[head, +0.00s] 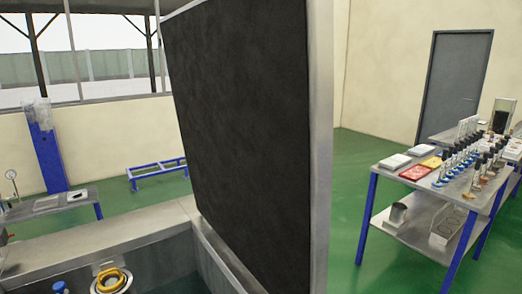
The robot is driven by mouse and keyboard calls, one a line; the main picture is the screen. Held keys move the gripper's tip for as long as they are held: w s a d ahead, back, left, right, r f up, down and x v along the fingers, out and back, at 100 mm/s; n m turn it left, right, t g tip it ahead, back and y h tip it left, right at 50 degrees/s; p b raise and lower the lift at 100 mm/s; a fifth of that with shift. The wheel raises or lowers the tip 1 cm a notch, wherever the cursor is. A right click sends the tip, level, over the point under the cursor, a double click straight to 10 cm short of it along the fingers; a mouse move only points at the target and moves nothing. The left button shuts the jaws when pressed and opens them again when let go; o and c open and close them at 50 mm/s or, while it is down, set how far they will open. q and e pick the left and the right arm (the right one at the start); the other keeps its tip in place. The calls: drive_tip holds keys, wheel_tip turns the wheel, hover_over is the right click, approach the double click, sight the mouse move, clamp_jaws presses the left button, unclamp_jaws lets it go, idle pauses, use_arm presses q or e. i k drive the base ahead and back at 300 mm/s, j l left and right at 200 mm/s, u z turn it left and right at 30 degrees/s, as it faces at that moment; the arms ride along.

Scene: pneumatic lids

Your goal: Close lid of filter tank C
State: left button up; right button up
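A large lid (245,130) with a dark inner face and a pale metal frame stands upright, close in front of me. It rises from the rim of a grey metal tank (95,240) at the lower left, so the tank is open. No letter shows to tell which tank this is. Inside the tank I see a yellow ring (111,280) on a round metal fitting and a blue cap (59,287). Neither of my grippers is in view. The lid hides much of the middle of the room.
A metal table (385,171) with blue legs stands at the right, carrying trays and several bottles. A low blue frame (157,174) stands behind the tank. A small table (85,198) is at the left. Green floor (350,160) is clear between the lid and the right table.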

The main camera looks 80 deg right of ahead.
sight(252, 82)
drive_tip(key=k+l+z, duration=0.55)
drive_tip(key=l+z, duration=0.25)
drive_tip(key=k+l, duration=0.15)
drive_tip(key=l, duration=0.15)
drive_tip(key=k+l, duration=0.1)
drive_tip(key=l, duration=0.2)
drive_tip(key=k+l, duration=0.15)
drive_tip(key=l, duration=0.15)
drive_tip(key=k+l+z, duration=0.1)
drive_tip(key=l, duration=0.2)
